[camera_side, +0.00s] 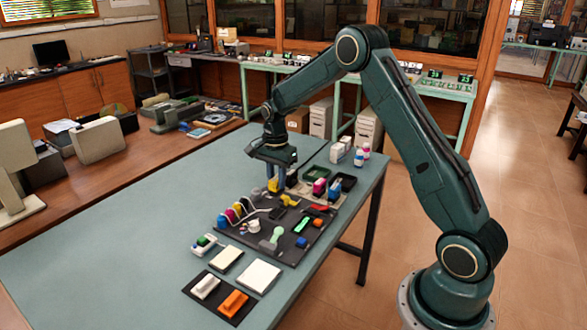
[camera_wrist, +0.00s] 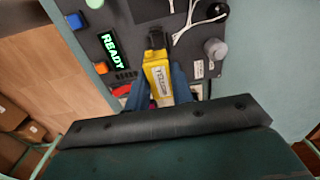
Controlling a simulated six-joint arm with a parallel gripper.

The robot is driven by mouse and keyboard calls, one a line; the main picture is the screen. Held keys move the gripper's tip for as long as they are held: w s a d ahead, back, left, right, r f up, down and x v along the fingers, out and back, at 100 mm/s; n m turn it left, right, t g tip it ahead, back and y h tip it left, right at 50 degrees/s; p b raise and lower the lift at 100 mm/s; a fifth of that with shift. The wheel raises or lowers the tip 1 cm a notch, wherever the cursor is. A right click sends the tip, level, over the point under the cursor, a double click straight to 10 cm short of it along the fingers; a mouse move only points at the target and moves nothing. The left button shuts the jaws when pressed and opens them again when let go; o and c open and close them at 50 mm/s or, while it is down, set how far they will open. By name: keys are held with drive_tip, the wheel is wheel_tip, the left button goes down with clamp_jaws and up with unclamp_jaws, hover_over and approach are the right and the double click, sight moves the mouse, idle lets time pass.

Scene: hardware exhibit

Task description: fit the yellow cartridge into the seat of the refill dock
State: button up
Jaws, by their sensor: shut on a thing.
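My gripper (camera_side: 276,181) is shut on the yellow cartridge (camera_wrist: 158,80), which carries a label reading "YELLOW". In the wrist view the cartridge sits between the two blue fingers of my gripper (camera_wrist: 160,88), with its dark end pointing away from the wrist. In the side view the gripper is over the back left part of the dark panel (camera_side: 262,239), and the fingers largely hide the cartridge. I cannot pick out the seat of the refill dock clearly. I cannot tell whether the cartridge touches the panel.
Several coloured ink bottles (camera_side: 229,214) with white tubes line the panel's left edge. The table's left part is clear.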

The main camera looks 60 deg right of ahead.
sight(277, 196)
drive_tip(key=shift+f, duration=0.2)
drive_tip(key=shift+f, duration=2.95)
drive_tip(key=shift+f, duration=0.65)
idle(0.6)
drive_tip(key=o, duration=1.3)
drive_tip(key=shift+r, duration=0.25)
drive_tip(key=shift+r, duration=3.55)
drive_tip(key=shift+a+r, duration=0.1)
